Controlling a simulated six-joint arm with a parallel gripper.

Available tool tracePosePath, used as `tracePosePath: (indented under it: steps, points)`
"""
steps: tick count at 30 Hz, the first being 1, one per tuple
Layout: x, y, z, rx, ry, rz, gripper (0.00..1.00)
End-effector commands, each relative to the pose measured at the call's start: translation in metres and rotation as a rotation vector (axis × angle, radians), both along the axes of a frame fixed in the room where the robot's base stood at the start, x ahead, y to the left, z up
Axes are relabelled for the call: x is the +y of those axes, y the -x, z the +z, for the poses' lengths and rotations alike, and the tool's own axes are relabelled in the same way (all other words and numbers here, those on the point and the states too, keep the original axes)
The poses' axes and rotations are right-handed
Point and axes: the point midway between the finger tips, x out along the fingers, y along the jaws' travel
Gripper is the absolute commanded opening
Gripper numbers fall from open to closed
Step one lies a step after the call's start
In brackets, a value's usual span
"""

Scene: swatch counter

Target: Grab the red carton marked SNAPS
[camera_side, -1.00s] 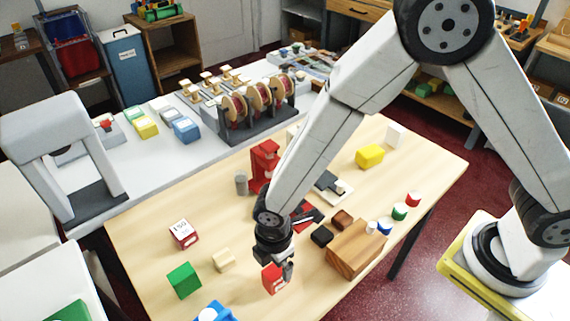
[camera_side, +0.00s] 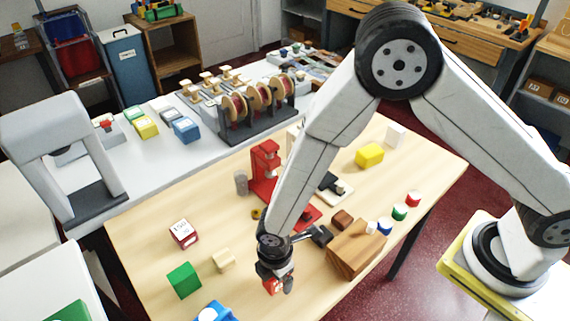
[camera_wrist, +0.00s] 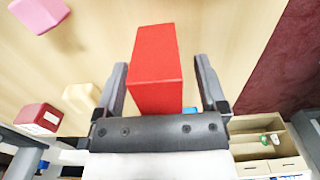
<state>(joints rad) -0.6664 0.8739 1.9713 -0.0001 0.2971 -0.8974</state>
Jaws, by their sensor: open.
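A red carton (camera_side: 271,287) stands near the front edge of the wooden table, mostly covered by my gripper (camera_side: 279,286). In the wrist view the plain red carton (camera_wrist: 156,70) sits between the two fingers of my gripper (camera_wrist: 161,62), with a visible gap on each side. My gripper is open, pointing down, low around the carton. No lettering on this carton is readable. A second, darker red box with a white label (camera_side: 184,234) stands to the left; its label seems to show a number.
A green block (camera_side: 184,280), a cream block (camera_side: 223,260) and a blue object (camera_side: 215,311) are to the left. A wooden block (camera_side: 356,248) stands close on the right, and a red stand (camera_side: 265,168) behind. A pink block (camera_wrist: 40,14) shows in the wrist view.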

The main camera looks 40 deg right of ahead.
Motion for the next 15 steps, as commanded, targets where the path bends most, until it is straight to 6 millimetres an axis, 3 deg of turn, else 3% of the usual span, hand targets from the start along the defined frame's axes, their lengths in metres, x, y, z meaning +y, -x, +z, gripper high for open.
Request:
tracePosePath:
  steps: [15]
  points:
    - [0.0001,-0.0003,-0.0009,-0.001,0.0,0.0,0.91]
